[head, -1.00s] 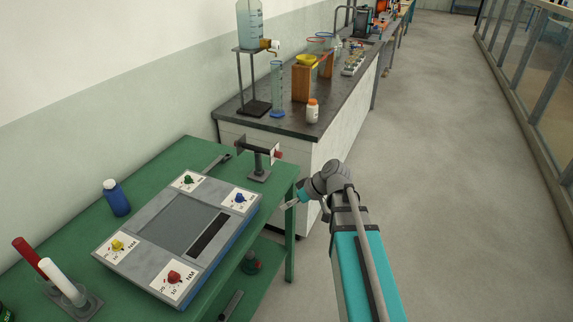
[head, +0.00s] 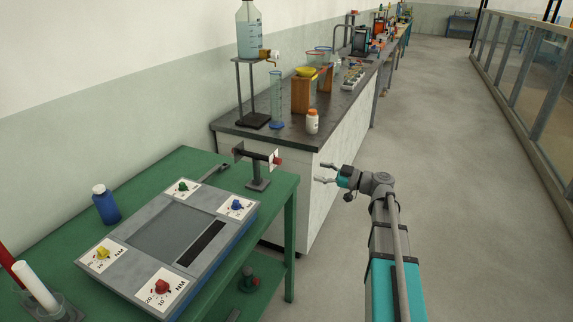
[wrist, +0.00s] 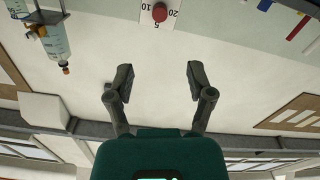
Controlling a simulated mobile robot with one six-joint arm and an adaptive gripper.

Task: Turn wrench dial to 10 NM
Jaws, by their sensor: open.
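A dial with a red knob (head: 277,161) and white plate sits on the right end of a dark horizontal bar on a short stand (head: 258,183), at the far right corner of the green table. In the wrist view a red knob (wrist: 159,12) on a white plate marked 5, 10 and 20 shows at the top edge, ahead of my fingers; it appears to be this same dial. The knob's pointer is too small to read. My gripper (head: 319,173) is open and empty, right of the dial and apart from it. Its spread fingers also show in the wrist view (wrist: 158,82).
A grey box (head: 130,266) with yellow, green, blue and red NM knobs lies on the green table (head: 60,229). A blue bottle (head: 106,206) stands behind it. The dark bench (head: 340,100) beyond holds glassware and a white bottle (head: 312,122). The floor to the right is clear.

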